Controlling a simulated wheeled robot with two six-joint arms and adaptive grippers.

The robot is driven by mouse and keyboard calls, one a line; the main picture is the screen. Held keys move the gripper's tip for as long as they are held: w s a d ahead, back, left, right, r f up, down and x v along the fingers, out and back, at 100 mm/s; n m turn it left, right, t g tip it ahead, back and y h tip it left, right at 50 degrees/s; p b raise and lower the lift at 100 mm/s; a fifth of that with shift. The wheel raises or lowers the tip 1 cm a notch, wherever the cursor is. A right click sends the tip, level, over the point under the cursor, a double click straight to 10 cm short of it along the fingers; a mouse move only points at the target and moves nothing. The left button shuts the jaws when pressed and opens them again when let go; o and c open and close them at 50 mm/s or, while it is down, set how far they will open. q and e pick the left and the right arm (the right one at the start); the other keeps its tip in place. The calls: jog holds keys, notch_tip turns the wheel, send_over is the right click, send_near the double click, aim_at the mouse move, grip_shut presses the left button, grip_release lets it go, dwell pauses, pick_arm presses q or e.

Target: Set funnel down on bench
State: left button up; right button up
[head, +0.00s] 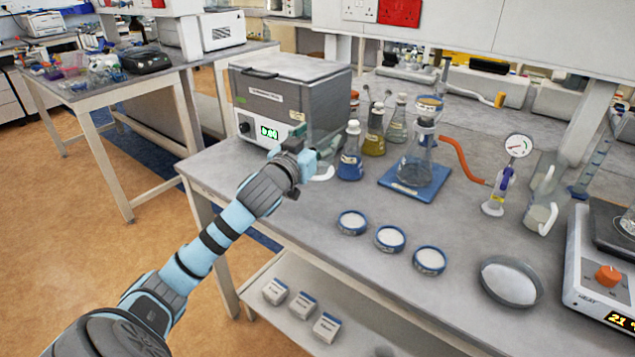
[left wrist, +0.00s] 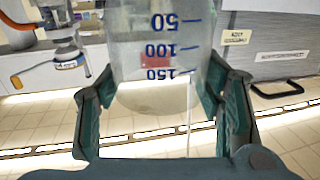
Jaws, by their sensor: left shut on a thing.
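My left gripper (head: 306,160) is shut on a clear vessel (head: 325,166) that looks like a beaker, over the bench near the grey box. In the left wrist view the gripper (left wrist: 160,78) has its fingers on both sides of this vessel (left wrist: 160,30), whose blue marks 50, 100 and 150 read upside down. A funnel (head: 430,103) with a yellowish top sits on the clear flask (head: 418,160), on a blue base (head: 397,182). The bench (head: 330,195) is grey. My right gripper is not in view.
Blue and yellow flasks (head: 350,160) stand just right of my left gripper. The grey heated box (head: 290,95) is behind it. An orange hose (head: 462,160) runs to a gauge trap (head: 498,190). Several blue-rimmed dishes (head: 390,239) lie along the front. Bare bench lies between dishes and edge.

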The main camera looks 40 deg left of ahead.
pick_arm(q)
notch_tip(320, 180, down, 8)
jog(key=shift+r+b, duration=0.1)
jog(key=shift+b, duration=0.8)
jog(key=o, duration=1.2)
jog(key=shift+o, duration=0.2)
